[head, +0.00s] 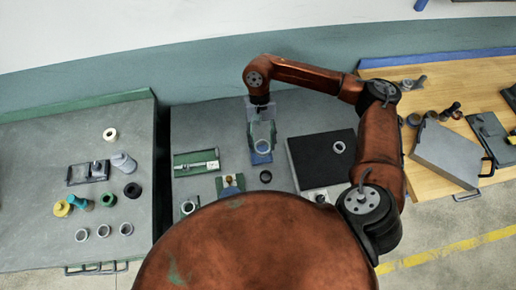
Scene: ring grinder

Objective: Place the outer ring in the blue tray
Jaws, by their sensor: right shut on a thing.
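My right gripper (262,138) reaches down from above at the middle of the grey table, its fingers pale grey. It is shut on a light ring (262,147), taken to be the outer ring. The ring is over or at the blue tray (261,158), a small blue piece partly covered by the ring and fingers. I cannot tell whether the ring touches the tray. My left gripper is not in view.
A black plate (310,160) with another ring (339,147) lies right of the tray. A green fixture (197,162) is left, a small dark ring (265,176) in front. Several rings and parts stand on the left table (40,160). A wooden table (440,75) is at right.

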